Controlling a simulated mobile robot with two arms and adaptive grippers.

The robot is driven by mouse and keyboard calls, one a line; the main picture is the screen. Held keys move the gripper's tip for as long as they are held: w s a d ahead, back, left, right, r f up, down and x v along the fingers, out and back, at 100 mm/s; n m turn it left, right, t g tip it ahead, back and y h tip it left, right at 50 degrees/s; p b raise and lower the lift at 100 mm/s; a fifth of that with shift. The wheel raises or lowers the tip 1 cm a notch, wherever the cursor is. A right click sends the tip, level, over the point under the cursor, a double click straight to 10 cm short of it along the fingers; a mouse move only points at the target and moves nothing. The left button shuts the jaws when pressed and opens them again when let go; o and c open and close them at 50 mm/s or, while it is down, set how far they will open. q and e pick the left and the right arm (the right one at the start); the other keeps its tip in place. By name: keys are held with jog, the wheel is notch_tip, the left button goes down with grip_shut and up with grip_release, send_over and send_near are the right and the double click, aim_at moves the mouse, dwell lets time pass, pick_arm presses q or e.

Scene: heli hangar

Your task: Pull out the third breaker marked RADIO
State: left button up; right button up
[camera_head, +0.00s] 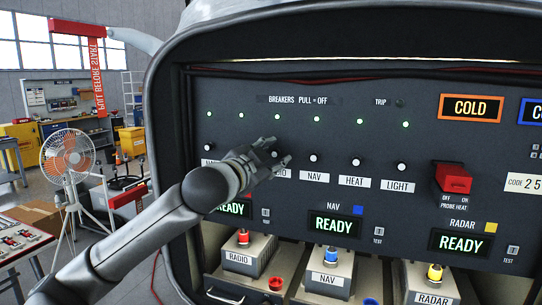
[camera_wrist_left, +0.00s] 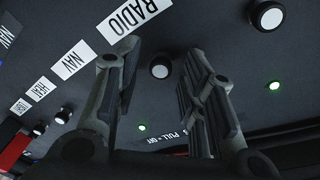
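The breaker panel (camera_head: 230,90) has a row of white round knobs with labels below them. The RADIO breaker knob (camera_head: 275,153) is the third from the left, and its label (camera_head: 281,174) is partly hidden by my fingers. My left gripper (camera_head: 276,156) is at this knob, with its fingers open on either side. In the left wrist view, the white RADIO knob (camera_wrist_left: 160,68) shows between the two open fingers (camera_wrist_left: 160,85), with a gap to each. My right gripper is not in view.
The NAV (camera_head: 313,158), HEAT (camera_head: 357,162) and LIGHT (camera_head: 402,167) knobs stand to the right. A row of lit green lamps (camera_head: 317,119) runs above. A red PROBE HEAT switch (camera_head: 453,178) is further right. Boxed RADIO, NAV and RADAR modules (camera_head: 250,254) sit below.

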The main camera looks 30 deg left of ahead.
pick_arm(q)
grip_shut()
